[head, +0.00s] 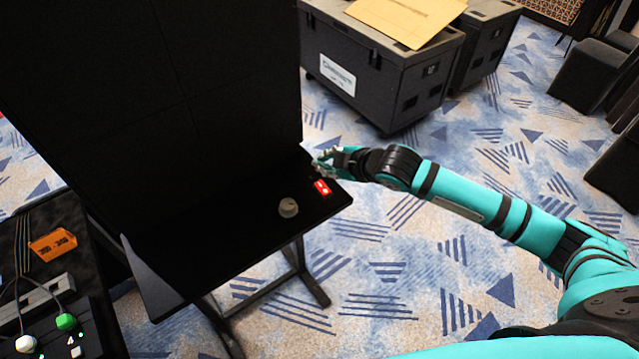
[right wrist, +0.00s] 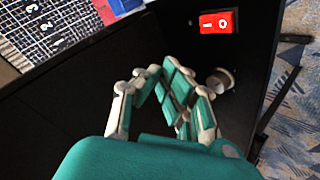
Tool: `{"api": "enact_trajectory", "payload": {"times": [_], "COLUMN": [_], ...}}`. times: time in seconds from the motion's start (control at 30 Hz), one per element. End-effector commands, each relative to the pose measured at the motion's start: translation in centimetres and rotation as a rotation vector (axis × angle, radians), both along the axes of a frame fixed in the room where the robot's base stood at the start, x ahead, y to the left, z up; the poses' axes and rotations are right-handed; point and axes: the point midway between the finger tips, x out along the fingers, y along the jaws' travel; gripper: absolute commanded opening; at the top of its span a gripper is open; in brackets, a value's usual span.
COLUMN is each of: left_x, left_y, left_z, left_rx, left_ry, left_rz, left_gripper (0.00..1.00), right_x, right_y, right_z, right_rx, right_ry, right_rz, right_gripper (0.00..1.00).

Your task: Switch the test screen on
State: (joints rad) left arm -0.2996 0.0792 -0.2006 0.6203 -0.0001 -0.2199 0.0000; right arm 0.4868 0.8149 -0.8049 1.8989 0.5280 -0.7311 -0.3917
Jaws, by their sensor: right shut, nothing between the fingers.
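The test screen (head: 200,90) is a large black panel with thin seams, and its face is dark. A red rocker switch (head: 321,187) with white marks sits near the right end of the black shelf (head: 235,235) below it. It also shows in the right wrist view (right wrist: 217,22); I cannot tell which side is pressed. A grey round knob (head: 288,207) stands left of the switch. My right gripper (head: 324,166) is shut and empty at the shelf's right end, just beyond the switch and apart from it. In the right wrist view its fingers (right wrist: 168,92) partly cover the knob (right wrist: 220,80). My left gripper is out of view.
Dark flight cases (head: 375,75) stand behind on the patterned carpet, with a brown folder (head: 405,18) on top. A control box (head: 60,325) with green and white connectors and an orange piece (head: 52,245) are at lower left. Carpet right of the shelf is clear.

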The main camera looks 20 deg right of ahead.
Motion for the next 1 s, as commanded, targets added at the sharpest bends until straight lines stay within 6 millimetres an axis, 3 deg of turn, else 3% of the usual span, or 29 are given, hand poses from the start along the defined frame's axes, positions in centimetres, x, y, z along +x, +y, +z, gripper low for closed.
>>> {"api": "enact_trajectory", "payload": {"times": [0.47, 0.7, 1.0], "left_x": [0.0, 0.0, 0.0], "left_y": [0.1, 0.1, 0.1], "left_z": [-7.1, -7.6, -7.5], "left_rx": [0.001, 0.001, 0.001], "left_ry": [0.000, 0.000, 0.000], "left_rz": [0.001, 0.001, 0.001], "left_gripper": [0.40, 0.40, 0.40], "right_x": [1.6, 2.3, 2.3], "right_y": [0.6, 0.9, 0.9], "right_z": [-6.0, -7.6, -7.7], "right_rx": [-0.001, 0.001, 0.000], "right_ry": [-0.001, 0.000, 0.000], "right_rz": [0.000, -0.001, 0.000], "right_gripper": [0.00, 0.00, 0.00]}}
